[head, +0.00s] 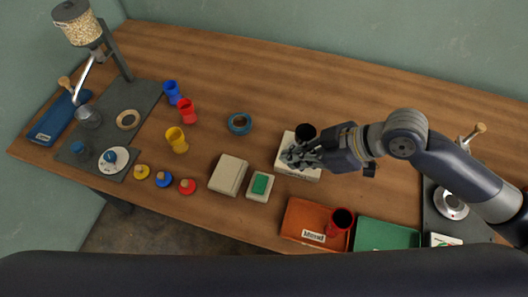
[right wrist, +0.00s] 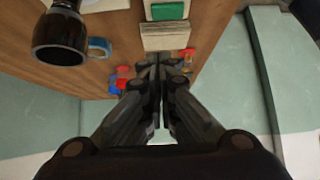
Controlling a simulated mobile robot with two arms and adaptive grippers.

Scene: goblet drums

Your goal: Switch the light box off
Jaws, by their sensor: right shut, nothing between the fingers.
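A pale, low box (head: 312,175) with a label on its front stands right of the table's middle; it may be the light box. Whether it is lit I cannot tell. A black goblet drum (head: 305,132) shows at its back edge. A small pale box with a green top (head: 260,185) stands to its left; the green part also shows in the right wrist view (right wrist: 167,10). My right gripper (head: 290,156) is shut and empty, over the pale box in the head view, hiding part of it. My left gripper is out of view.
A beige block (head: 228,174) stands beside the green-topped box. An orange tray (head: 298,215) with a red drum (head: 340,221) and a green tray (head: 385,236) lie at the front. The back of the table is clear.

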